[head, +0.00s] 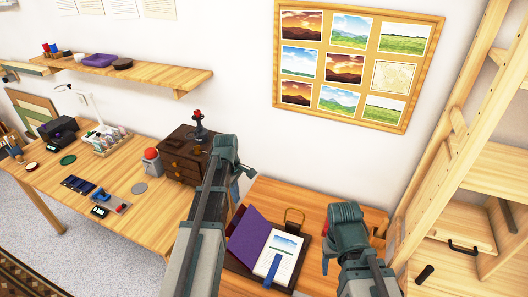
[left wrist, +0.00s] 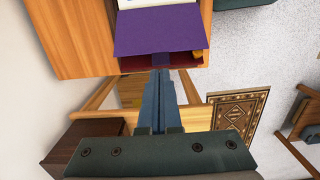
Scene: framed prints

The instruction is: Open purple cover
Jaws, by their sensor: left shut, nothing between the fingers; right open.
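The purple cover (head: 247,236) lies swung over to the left of an open book on the small wooden table. White pages (head: 287,246) with a printed landscape are exposed, with a blue strip (head: 272,268) across their lower part. In the left wrist view the purple cover (left wrist: 160,32) lies just beyond the fingertips of my left gripper (left wrist: 161,74).
A brown drawer chest (head: 183,155) is to the left on a long workbench (head: 150,220) with several tools. A wooden ladder-like shelf frame (head: 455,130) rises at the right. Framed prints (head: 352,62) hang on the wall.

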